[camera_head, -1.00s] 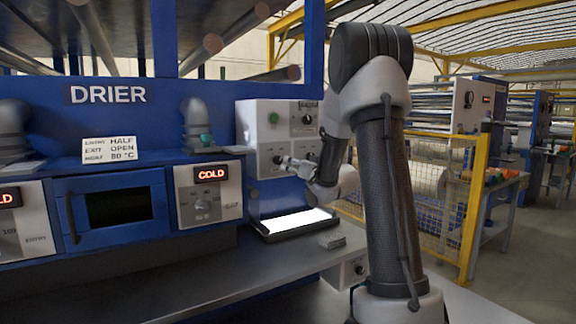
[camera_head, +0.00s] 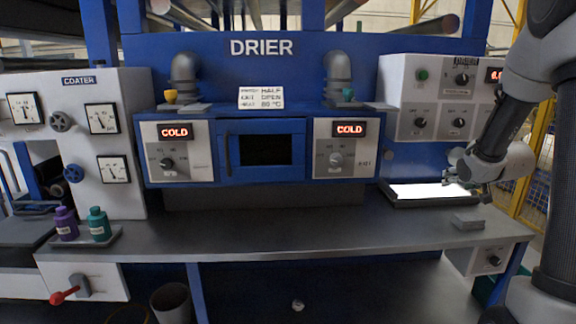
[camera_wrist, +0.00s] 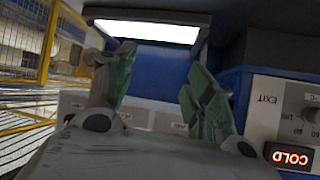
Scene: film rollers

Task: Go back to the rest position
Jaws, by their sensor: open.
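My gripper (camera_head: 462,172) is at the right of the head view, in front of the blue drier's right end and near the bright lit panel (camera_head: 430,191). In the wrist view its two greenish fingers (camera_wrist: 160,85) stand apart with nothing between them. The lit panel also shows beyond the fingers in the wrist view (camera_wrist: 150,31). My arm comes in from the right edge, bent, and hides part of the white control box.
A grey bench (camera_head: 270,235) runs along the drier; a small grey block (camera_head: 468,222) lies at its right. Purple (camera_head: 66,224) and teal (camera_head: 98,224) bottles stand at left. A red-handled lever (camera_head: 66,295) and a bin (camera_head: 171,303) are below. A yellow fence (camera_wrist: 47,45) is near my gripper.

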